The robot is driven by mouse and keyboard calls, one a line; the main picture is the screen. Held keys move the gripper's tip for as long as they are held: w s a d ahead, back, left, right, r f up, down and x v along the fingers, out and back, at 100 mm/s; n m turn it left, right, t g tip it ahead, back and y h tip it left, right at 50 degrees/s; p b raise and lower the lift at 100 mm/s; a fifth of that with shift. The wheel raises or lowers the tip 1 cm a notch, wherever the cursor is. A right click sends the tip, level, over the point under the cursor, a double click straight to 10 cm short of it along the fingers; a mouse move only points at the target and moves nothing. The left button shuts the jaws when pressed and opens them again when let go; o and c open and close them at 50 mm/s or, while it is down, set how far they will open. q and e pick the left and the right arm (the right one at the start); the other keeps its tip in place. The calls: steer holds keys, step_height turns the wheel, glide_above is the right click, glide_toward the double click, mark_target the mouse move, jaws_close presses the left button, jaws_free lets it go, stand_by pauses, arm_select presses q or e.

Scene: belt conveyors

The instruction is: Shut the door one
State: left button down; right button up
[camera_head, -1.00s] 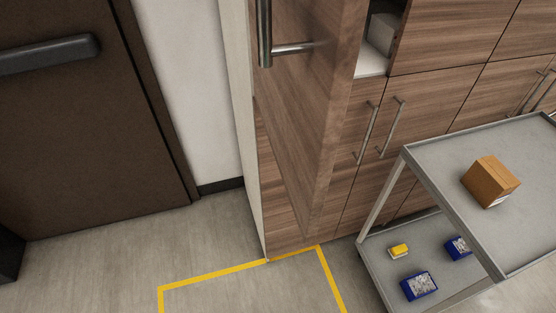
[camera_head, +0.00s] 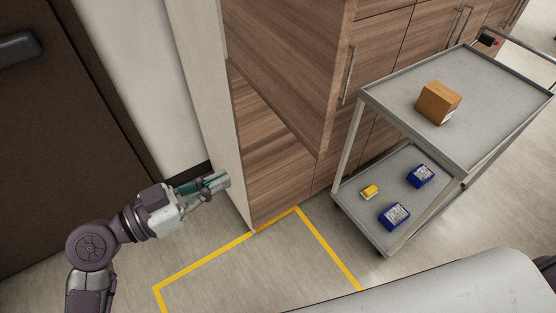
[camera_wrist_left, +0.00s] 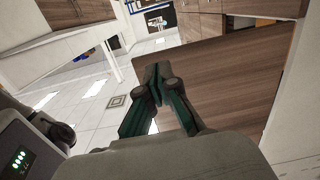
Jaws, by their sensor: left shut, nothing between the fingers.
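The open cabinet door (camera_head: 290,65), a wood-grain panel, stands out from the wooden cabinet in the head view. Its top runs out of the frame. A wood-grain panel that looks like this door (camera_wrist_left: 240,75) also fills much of the left wrist view, beyond the fingers. My left gripper (camera_head: 222,180) is shut and empty, left of and below the door's lower part, near the cabinet's pale side edge. Its closed fingers show in the left wrist view (camera_wrist_left: 157,75). I cannot tell whether they touch the door. My right gripper is not in view.
A grey two-shelf cart (camera_head: 375,100) stands to the right, with a cardboard box (camera_head: 438,102) on top and small blue and yellow items below. Yellow tape (camera_head: 205,262) marks the floor before the cabinet. A dark brown door (camera_head: 60,140) is at left.

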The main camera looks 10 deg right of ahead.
arm_select(q)
steer(key=s+r+m, duration=0.1)
steer(key=s+r, duration=0.1)
steer(key=p, duration=0.7)
glide_toward(302, 143)
steer(key=shift+g+h, duration=0.4)
steer(key=x, duration=0.6)
steer(key=shift+w+d+f, duration=0.1)
steer(key=shift+w+d, duration=0.1)
steer(key=shift+w, duration=0.2)
steer(key=shift+d+f, duration=0.1)
steer(key=shift+d, duration=0.25)
steer(key=shift+w, duration=0.1)
steer(key=shift+f, duration=0.1)
